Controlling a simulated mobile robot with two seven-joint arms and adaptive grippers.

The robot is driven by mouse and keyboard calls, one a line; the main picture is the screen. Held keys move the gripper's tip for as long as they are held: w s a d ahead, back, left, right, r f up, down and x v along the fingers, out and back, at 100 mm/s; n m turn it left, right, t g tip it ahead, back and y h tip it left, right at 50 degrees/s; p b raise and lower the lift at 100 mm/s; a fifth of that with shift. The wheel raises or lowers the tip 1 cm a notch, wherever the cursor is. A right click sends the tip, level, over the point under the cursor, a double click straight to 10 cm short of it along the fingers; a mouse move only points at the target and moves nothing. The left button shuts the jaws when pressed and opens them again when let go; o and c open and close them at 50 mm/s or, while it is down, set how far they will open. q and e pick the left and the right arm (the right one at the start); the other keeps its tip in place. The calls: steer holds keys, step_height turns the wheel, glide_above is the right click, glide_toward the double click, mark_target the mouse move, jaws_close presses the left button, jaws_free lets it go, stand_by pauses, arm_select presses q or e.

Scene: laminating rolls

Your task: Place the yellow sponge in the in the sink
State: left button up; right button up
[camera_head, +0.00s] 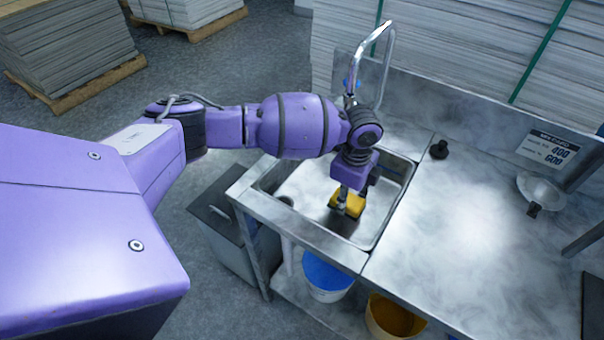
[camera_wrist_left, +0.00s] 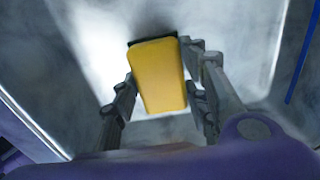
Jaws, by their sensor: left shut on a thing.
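The yellow sponge (camera_head: 352,202) with a dark far side is over the metal sink (camera_head: 384,222), within its rim in the head view. My left gripper (camera_head: 345,203) points down into the sink and is shut on the sponge. In the left wrist view the sponge (camera_wrist_left: 158,76) sits between the two fingers of my left gripper (camera_wrist_left: 160,98). The sink's walls and floor surround it there. I cannot tell whether the sponge touches the sink floor. My right gripper is not in view.
A curved faucet (camera_head: 385,50) rises behind the sink. A steel counter (camera_head: 460,235) extends right, with a black knob (camera_head: 439,149) and a metal bowl (camera_head: 540,188). Blue (camera_head: 327,275) and yellow (camera_head: 392,317) buckets stand below. A grey bin (camera_head: 232,232) is at the left.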

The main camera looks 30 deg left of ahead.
arm_select(q)
step_height(320, 180, down, 3)
steer(key=shift+d+r, duration=0.1)
steer(key=shift+r, duration=0.05)
steer(key=o, duration=1.3)
steer(key=shift+o, duration=0.2)
